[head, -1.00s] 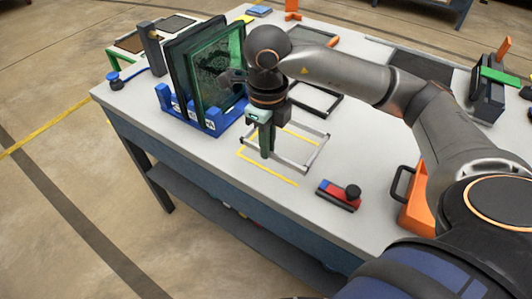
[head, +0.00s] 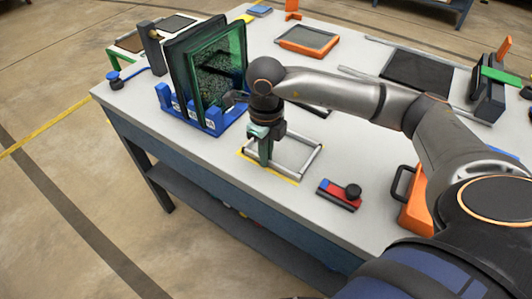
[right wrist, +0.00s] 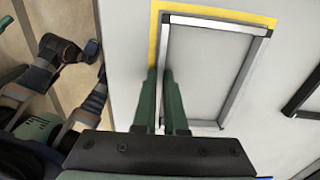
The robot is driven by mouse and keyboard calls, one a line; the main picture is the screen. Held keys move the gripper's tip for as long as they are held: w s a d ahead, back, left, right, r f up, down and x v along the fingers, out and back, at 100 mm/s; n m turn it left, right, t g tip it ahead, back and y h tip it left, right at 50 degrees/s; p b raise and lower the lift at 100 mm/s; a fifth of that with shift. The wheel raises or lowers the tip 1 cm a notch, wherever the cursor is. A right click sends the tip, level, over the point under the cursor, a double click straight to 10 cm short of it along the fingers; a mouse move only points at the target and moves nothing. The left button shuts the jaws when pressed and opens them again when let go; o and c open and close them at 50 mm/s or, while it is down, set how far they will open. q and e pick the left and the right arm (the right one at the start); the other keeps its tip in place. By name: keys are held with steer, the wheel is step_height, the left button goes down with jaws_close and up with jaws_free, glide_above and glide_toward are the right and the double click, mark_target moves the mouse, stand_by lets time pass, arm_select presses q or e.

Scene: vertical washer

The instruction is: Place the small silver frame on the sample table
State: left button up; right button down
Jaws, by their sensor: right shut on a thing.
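The small silver frame (head: 310,161) is a thin rectangle held low and roughly flat over the sample table (head: 225,158). My right gripper (head: 265,160) is shut on its left bar, fingers pointing down. In the right wrist view the frame (right wrist: 246,70) lies just inside a yellow outline (right wrist: 154,40), seen along its left and top sides; my right gripper's fingers (right wrist: 172,100) straddle the left bar. I cannot tell whether the frame touches the tabletop. The near end of the gripped bar is partly hidden by the fingers. My left gripper is not seen.
A blue rack (head: 210,125) with upright dark and green glass panels stands left of the frame.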

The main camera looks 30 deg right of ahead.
steer(key=c, duration=1)
jaws_free()
step_height(320, 180, up, 12)
steer(key=shift+r+p, duration=0.15)
steer(key=shift+p, duration=0.3)
